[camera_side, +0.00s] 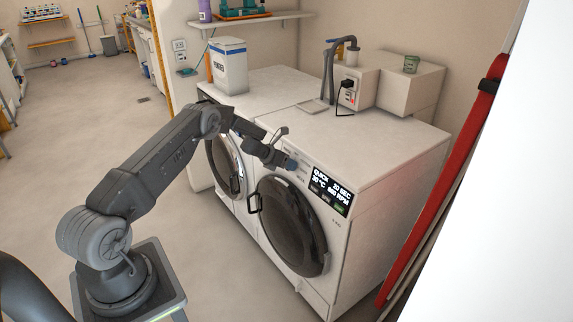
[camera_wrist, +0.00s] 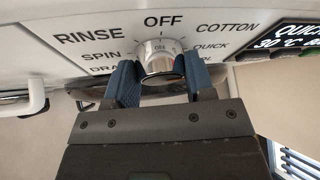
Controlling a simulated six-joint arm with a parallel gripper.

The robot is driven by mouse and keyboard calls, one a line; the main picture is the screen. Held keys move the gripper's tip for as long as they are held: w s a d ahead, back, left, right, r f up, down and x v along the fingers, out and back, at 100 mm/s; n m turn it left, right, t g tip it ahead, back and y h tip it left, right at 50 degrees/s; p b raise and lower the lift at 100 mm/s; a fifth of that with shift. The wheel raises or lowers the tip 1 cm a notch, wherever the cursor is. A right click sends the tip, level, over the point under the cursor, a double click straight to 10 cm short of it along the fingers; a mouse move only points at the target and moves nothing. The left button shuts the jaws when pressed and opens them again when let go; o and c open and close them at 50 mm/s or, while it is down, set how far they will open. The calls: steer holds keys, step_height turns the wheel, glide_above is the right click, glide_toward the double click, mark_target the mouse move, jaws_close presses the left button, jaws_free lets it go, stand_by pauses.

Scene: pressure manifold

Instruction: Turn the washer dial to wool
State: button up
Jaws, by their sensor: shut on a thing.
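The washer dial (camera_wrist: 160,57) is a silver knob on the white washer's front panel. Printed labels around it read OFF at the top, RINSE and SPIN at left, COTTON and QUICK at right. Others are partly covered, and I cannot read a wool label. My gripper (camera_wrist: 162,80) has its blue fingers on either side of the dial, shut on it. In the side view my gripper (camera_side: 289,163) is at the panel, left of the display (camera_side: 331,191), and hides the dial. The display reads QUICK and 30 °C. The dial's pointer direction is unclear.
The washer's round door (camera_side: 292,226) is below the panel, with a handle (camera_side: 254,203) at its left. A second machine (camera_side: 224,163) stands at left. A red board (camera_side: 437,180) leans at right. A white box (camera_side: 229,65) stands on top. The floor at left is open.

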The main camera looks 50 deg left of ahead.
steer(key=m+y, duration=0.2)
steer(key=m, duration=0.1)
steer(key=shift+d, duration=0.3)
steer(key=shift+f+m+y, duration=0.1)
steer(key=shift+m+y, duration=0.8)
steer(key=shift+m, duration=0.5)
